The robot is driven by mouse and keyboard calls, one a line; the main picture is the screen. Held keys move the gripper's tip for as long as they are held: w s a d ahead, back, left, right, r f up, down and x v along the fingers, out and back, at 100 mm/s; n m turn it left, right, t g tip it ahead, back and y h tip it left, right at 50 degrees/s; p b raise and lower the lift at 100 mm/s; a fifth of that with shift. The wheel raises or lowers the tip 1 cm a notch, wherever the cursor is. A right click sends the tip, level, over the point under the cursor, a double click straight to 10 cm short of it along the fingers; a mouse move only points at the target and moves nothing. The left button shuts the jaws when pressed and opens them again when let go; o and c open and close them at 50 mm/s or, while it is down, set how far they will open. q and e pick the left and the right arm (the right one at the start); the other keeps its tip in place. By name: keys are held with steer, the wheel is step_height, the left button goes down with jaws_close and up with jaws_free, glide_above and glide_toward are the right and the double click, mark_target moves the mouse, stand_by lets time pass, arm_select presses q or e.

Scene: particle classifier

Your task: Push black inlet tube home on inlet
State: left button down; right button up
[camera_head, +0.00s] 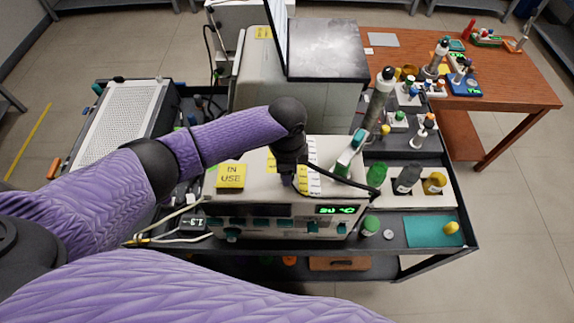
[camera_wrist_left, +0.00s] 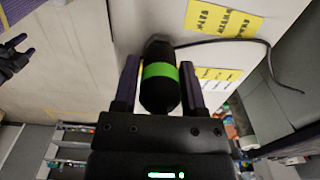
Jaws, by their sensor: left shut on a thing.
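My left gripper (camera_head: 288,180) is over the top of the beige instrument (camera_head: 262,190) in the head view. In the left wrist view its two fingers (camera_wrist_left: 160,85) are shut on a black cylindrical end piece with a green band (camera_wrist_left: 160,71). A thin black tube (camera_wrist_left: 268,62) leaves the far end of this piece and curves right; in the head view the black tube (camera_head: 340,181) runs right across the instrument's top. I cannot make out the inlet or whether the piece touches it. A dark gripper-like part, likely my right gripper (camera_wrist_left: 14,55), shows at the wrist view's left edge.
A yellow "IN USE" note (camera_head: 231,175) lies on the instrument. A green-and-white fitting (camera_head: 350,152) stands by its right edge. Several capped bottles (camera_head: 408,178) and a teal mat (camera_head: 434,231) are on the cart's right side. A wooden table (camera_head: 520,85) stands behind.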

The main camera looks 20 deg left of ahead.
arm_select(q)
steer(key=shift+f, duration=0.15)
steer(key=shift+c, duration=0.3)
jaws_free()
step_height(320, 180, up, 10)
steer(key=shift+f, duration=0.1)
